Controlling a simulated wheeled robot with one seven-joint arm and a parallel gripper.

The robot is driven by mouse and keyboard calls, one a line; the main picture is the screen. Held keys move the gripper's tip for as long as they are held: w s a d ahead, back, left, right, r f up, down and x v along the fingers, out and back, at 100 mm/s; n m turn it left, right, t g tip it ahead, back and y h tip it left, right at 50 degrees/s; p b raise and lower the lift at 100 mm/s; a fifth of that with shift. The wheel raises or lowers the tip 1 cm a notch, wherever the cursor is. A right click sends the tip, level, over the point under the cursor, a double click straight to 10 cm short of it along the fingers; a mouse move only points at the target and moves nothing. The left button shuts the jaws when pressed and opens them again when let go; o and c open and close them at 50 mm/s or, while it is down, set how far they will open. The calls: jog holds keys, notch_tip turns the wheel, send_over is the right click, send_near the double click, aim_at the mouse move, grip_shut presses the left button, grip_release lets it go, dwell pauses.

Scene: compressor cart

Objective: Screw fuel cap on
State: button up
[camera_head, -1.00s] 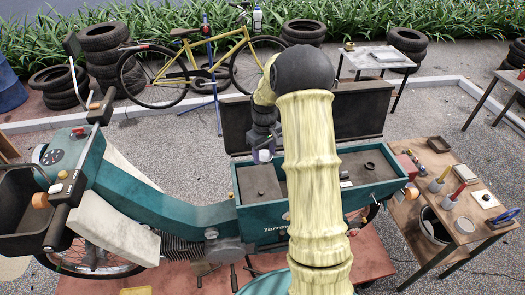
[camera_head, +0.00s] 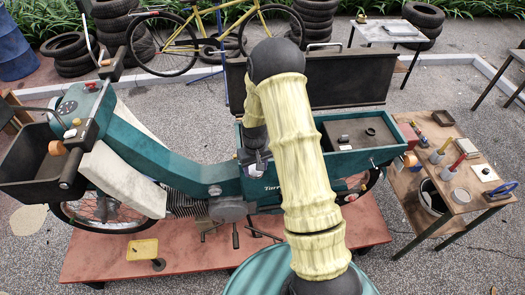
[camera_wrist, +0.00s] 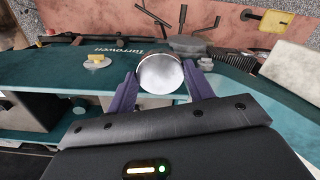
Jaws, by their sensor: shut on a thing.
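The fuel cap (camera_wrist: 160,73) is a round, silvery disc with a thin brownish rim in the wrist view. My gripper (camera_wrist: 161,80) is shut on it, with one purple finger at each side. In the wrist view the cap is over the teal bike body. A small pale-yellow fitting on a whitish base (camera_wrist: 97,61) sits on that body, left of the cap and apart from it; I cannot tell if it is the filler. In the head view my gripper (camera_head: 256,161) is low at the teal bike (camera_head: 215,189), partly hidden by my arm. Any opening under the cap is hidden.
An open box with a raised dark lid (camera_head: 345,80) is behind my arm; a dark ring lies inside. A wooden side table (camera_head: 470,205) with tools stands at the right. Tyres and a bicycle stand behind.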

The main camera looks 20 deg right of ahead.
jog(key=s+a+f+b, duration=0.1)
jog(key=f+b, duration=0.4)
jog(key=f, duration=0.3)
jog(key=s+a+f+m+b, duration=0.1)
jog(key=s+f+b, duration=0.1)
jog(key=f+b, duration=0.4)
notch_tip(320, 180, down, 3)
jog(key=shift+s+a, duration=0.2)
jog(key=shift+a, duration=0.2)
jog(key=shift+a, duration=0.1)
